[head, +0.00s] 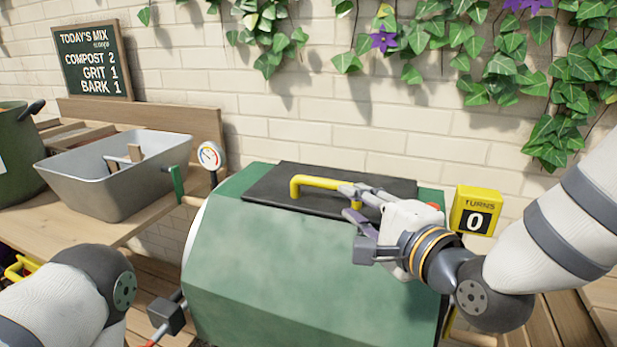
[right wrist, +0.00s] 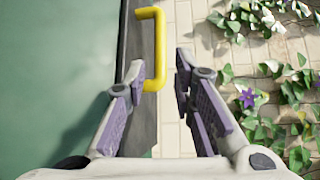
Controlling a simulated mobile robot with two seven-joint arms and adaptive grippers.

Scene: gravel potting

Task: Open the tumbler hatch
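The green tumbler drum (head: 290,270) stands in the middle of the head view. Its black hatch (head: 270,187) lies flat on top, closed, with a yellow bar handle (head: 318,183). My right gripper (head: 355,201) is at the right end of the handle. In the right wrist view my right gripper (right wrist: 160,68) is open, and the yellow handle (right wrist: 159,45) reaches between its fingertips, closer to the left finger. I cannot tell whether they touch. My left arm shows at the lower left, but its gripper is out of view.
A grey metal tray (head: 120,190) stands on the wooden bench at left, beside a dial gauge (head: 209,156). A yellow turns counter (head: 475,211) reading 0 is right of the drum. Ivy (head: 490,60) hangs on the brick wall behind.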

